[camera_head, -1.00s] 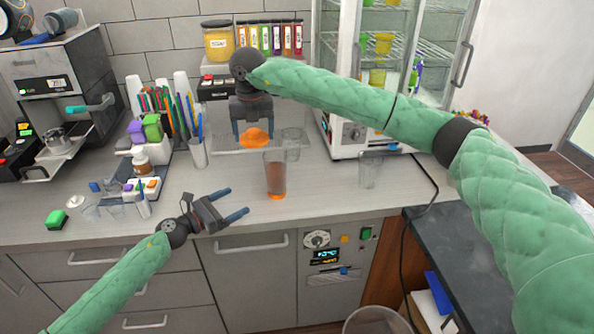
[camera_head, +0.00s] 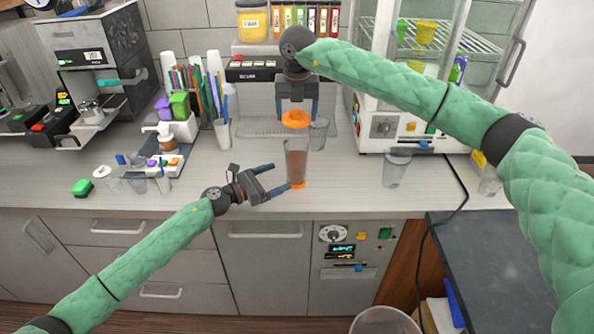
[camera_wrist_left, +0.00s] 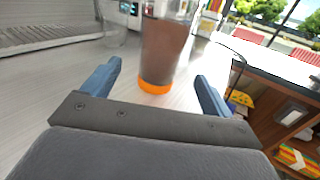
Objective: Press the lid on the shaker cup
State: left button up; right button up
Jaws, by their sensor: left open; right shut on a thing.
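The shaker cup (camera_head: 296,163) stands upright near the counter's front, clear with brown contents and an orange base. It also shows in the left wrist view (camera_wrist_left: 164,50), ahead of and between the fingers. The orange lid (camera_head: 295,119) is held by my right gripper (camera_head: 296,112), fingers pointing down, at the cup's top. I cannot tell whether the lid touches the rim. My left gripper (camera_head: 281,180) is open just left of the cup, its fingers pointing toward it. In the left wrist view the left gripper (camera_wrist_left: 158,88) is empty, with the cup slightly beyond its fingertips.
A clear cup (camera_head: 319,133) stands close behind the shaker, and another clear cup (camera_head: 396,168) stands to the right. A dark cable (camera_head: 459,190) hangs over the counter's right edge.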

aim_at(301, 167)
pick_arm(q)
jog(key=x, duration=1)
jog(key=shift+a, duration=0.1)
jog(key=c, duration=1.5)
pick_arm(e)
jog(key=shift+f, duration=2.45)
jog(key=shift+f, duration=0.1)
jog(key=shift+f, duration=0.8)
jog(key=shift+f, duration=0.6)
jog(key=o, duration=1)
jog(key=shift+o, duration=0.2)
